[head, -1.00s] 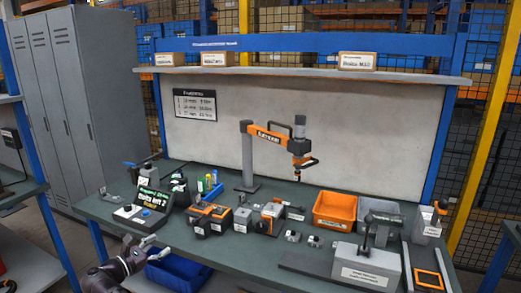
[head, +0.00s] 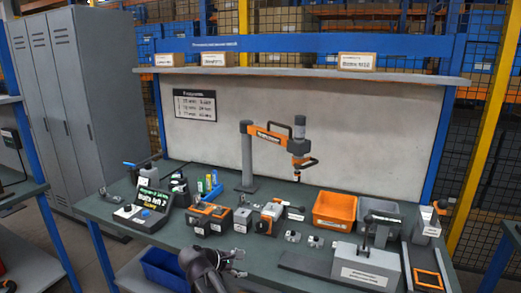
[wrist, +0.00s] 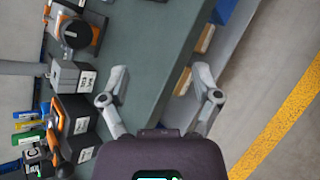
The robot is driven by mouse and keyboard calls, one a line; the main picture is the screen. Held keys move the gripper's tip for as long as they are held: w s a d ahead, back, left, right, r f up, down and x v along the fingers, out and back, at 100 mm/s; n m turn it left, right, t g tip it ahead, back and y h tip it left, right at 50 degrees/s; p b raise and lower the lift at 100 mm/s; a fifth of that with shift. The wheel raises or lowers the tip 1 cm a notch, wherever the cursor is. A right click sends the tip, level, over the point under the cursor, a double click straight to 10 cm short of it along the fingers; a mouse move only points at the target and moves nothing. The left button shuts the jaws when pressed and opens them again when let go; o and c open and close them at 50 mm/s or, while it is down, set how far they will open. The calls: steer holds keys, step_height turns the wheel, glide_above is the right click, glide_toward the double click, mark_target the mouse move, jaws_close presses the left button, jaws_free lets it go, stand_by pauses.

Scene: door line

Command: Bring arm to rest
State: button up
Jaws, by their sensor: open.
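My dark arm (head: 203,268) shows at the bottom middle of the head view, in front of the workbench (head: 250,258). My gripper (head: 239,263) points right, near the bench's front edge. In the wrist view my gripper (wrist: 161,97) has its two grey fingers spread wide with nothing between them. The bench edge (wrist: 170,75) and the floor lie beyond the fingers.
An orange-and-black device (head: 208,216) and a grey block (head: 242,220) stand on the bench behind my gripper. A blue bin (head: 165,268) sits below the bench, left of my arm. A grey fixture (head: 365,265) stands to the right.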

steer(key=s+d+f+m+g+y, duration=0.1)
steer(key=d+m, duration=0.1)
steer(key=d, duration=0.2)
steer(key=s+d+f+m+g+y, duration=0.1)
steer(key=s+d+f+m+g, duration=0.1)
steer(key=d, duration=0.3)
steer(key=s+d+f+m+g+y, duration=0.1)
steer(key=d+f+m, duration=0.1)
steer(key=d+m, duration=0.1)
steer(key=shift+s+d+f, duration=0.15)
steer(key=shift+s+d, duration=0.05)
steer(key=shift+d, duration=0.25)
steer(key=shift+s+d+f, duration=0.1)
steer(key=shift+s+d, duration=0.05)
steer(key=shift+d, duration=0.25)
steer(key=s+d+f+m+g+y, duration=0.35)
steer(key=s+d+m+y, duration=0.25)
steer(key=s+d+m, duration=0.35)
step_height(320, 180, down, 10)
steer(key=w+r+b, duration=0.1)
steer(key=b, duration=0.9)
step_height(320, 180, up, 21)
steer(key=p, duration=2.1)
steer(key=shift+f+t, duration=0.15)
steer(key=shift+t, duration=0.3)
